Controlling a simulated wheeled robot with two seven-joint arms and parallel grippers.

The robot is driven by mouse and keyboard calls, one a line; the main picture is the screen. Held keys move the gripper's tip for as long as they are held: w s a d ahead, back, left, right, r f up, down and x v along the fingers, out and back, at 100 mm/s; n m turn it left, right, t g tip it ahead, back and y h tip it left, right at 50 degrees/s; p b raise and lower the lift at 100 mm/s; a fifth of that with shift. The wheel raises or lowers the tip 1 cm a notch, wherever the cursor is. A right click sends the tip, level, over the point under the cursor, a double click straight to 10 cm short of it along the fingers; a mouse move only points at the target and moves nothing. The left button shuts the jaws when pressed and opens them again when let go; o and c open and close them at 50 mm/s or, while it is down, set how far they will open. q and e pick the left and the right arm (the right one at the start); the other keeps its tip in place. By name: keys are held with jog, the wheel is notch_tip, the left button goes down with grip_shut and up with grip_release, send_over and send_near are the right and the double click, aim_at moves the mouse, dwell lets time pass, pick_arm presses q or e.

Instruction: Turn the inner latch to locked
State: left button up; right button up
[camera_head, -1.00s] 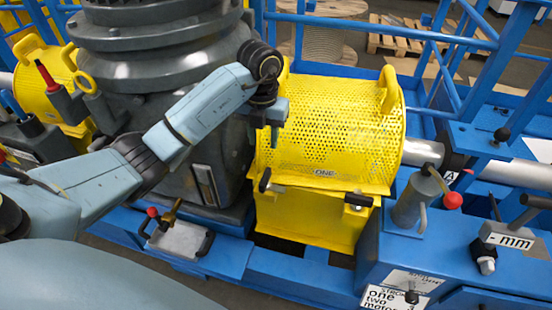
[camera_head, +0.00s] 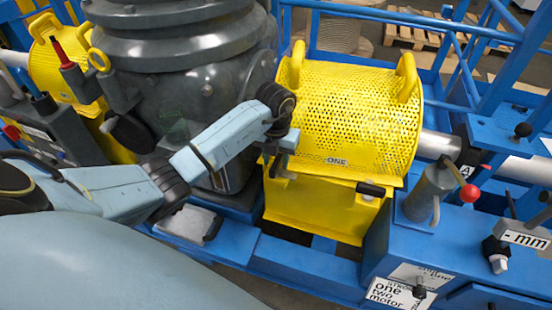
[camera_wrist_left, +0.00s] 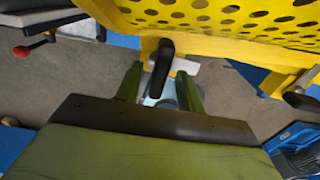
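The yellow perforated guard (camera_head: 355,110) has two latches with black handles along its front lower edge. The left-hand latch is mostly hidden behind my left gripper (camera_head: 281,152) in the head view. In the left wrist view, that latch's black handle (camera_wrist_left: 160,68) stands in front of a pale metal block, between the two green fingers of my left gripper (camera_wrist_left: 160,76). The fingers are apart, with gaps visible on both sides of the handle. The right-hand latch (camera_head: 371,189) has its handle lying roughly level, and shows at the right of the wrist view (camera_wrist_left: 300,101). My right gripper is not in view.
A grey cylinder with a red-knobbed lever (camera_head: 469,193) stands right of the guard. A large grey machine housing (camera_head: 200,70) is close on the left, behind my arm. The blue frame (camera_head: 300,262) runs below the guard.

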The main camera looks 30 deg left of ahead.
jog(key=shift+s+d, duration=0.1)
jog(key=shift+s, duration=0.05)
pick_arm(q)
jog(key=shift+c, duration=0.9)
grip_shut()
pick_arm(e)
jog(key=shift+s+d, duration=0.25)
